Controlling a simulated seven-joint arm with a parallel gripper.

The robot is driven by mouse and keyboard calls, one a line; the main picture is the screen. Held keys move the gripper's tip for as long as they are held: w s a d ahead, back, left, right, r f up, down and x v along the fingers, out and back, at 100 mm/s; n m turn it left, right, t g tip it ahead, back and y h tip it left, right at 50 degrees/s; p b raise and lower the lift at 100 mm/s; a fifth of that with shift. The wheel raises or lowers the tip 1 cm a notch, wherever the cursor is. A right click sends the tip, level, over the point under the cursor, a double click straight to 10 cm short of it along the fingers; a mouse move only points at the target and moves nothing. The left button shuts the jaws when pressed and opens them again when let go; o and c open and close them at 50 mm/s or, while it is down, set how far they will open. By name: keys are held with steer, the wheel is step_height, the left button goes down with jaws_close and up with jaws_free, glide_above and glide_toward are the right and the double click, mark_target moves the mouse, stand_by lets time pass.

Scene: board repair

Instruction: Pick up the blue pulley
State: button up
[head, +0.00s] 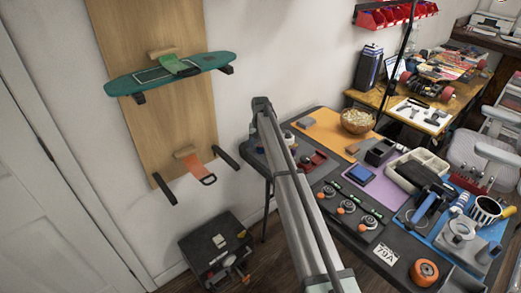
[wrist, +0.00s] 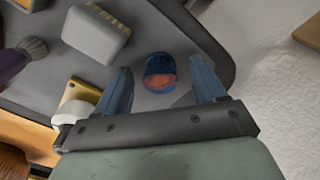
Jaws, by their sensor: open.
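The blue pulley (wrist: 158,84) shows in the wrist view as a small blue round piece with an orange-brown face. It rests on the dark grey table top (wrist: 185,18) near its edge. My gripper (wrist: 161,72) is open, with one blue-grey finger at each side of the pulley as seen from the wrist. The pulley lies in the gap between the fingers, and no contact shows. How far the fingertips are above it is hard to tell. In the head view my arm covers part of the table's left end, and I cannot clearly make out the gripper or pulley there.
A grey block (wrist: 96,34) lies left of the pulley, with a brush (wrist: 30,48) beyond it. A yellow and white part (wrist: 78,98) is close to the left finger. The white wall (wrist: 275,80) is just past the table edge. An orange mat (head: 335,130) lies farther along the table.

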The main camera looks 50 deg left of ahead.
steer(key=shift+c, duration=0.3)
steer(key=c, duration=1.1)
steer(key=shift+r, duration=0.1)
